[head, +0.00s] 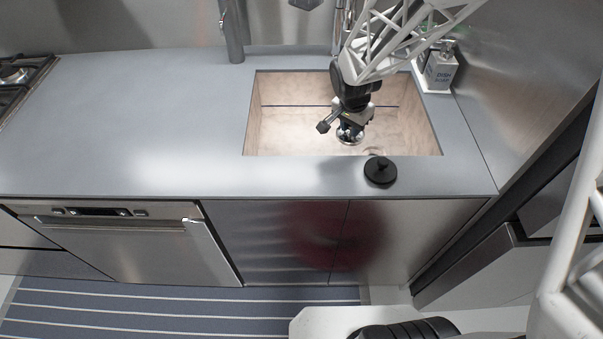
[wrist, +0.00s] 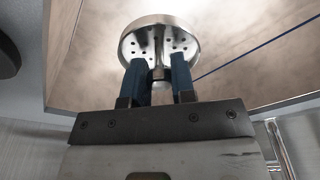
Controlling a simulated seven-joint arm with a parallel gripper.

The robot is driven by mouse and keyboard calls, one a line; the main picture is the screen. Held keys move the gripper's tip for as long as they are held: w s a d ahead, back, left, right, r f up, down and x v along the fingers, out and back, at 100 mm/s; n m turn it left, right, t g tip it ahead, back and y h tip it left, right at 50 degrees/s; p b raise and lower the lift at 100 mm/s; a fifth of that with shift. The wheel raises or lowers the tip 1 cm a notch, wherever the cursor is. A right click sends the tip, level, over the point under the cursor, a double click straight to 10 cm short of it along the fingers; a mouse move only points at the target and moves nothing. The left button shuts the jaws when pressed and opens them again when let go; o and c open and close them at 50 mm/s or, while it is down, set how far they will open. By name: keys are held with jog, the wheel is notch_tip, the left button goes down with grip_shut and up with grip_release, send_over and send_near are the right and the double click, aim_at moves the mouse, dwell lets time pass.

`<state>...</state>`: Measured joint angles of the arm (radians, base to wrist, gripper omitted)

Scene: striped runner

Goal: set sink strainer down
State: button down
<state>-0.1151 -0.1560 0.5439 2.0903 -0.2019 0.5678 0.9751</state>
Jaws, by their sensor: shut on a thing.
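The sink strainer (wrist: 160,36) is a shiny metal disc with small holes and a short stem. My gripper (wrist: 159,76) is shut on that stem with its two blue fingers, one on each side. In the head view the strainer (head: 348,137) hangs below my gripper (head: 352,124), within the outline of the sink basin (head: 285,130). Its exact height over the basin floor is hard to tell. A pale round shape, perhaps the drain (head: 377,151), shows partly at the basin's near side.
A black round lid with a knob (head: 380,172) sits on the grey counter (head: 140,120) at the sink's front edge. A faucet (head: 233,30) stands behind the sink, and a soap bottle (head: 441,68) stands at the back right. The counter left of the sink is clear.

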jog(key=shift+n, duration=0.7)
jog(key=s+a+r, duration=0.2)
jog(key=s, duration=0.2)
jog(key=s+a+r, duration=0.2)
jog(key=s+a, duration=0.1)
jog(key=s, duration=0.1)
jog(key=s+a+r, duration=0.3)
jog(key=s, duration=0.1)
jog(key=shift+s+a, duration=0.2)
jog(key=shift+s, duration=0.15)
jog(key=shift+n, duration=0.4)
jog(key=s, duration=0.2)
jog(key=s+r, duration=0.1)
jog(key=s, duration=0.4)
jog(key=shift+s+a+r, duration=0.25)
jog(key=shift+s+a, duration=0.05)
jog(key=shift+a, duration=0.05)
jog(key=s+d+n, duration=0.1)
jog(key=s+d, duration=0.1)
jog(key=s, duration=0.7)
jog(key=shift+s+f, duration=0.25)
jog(key=shift+f, duration=0.05)
jog(key=shift+w+a, duration=0.1)
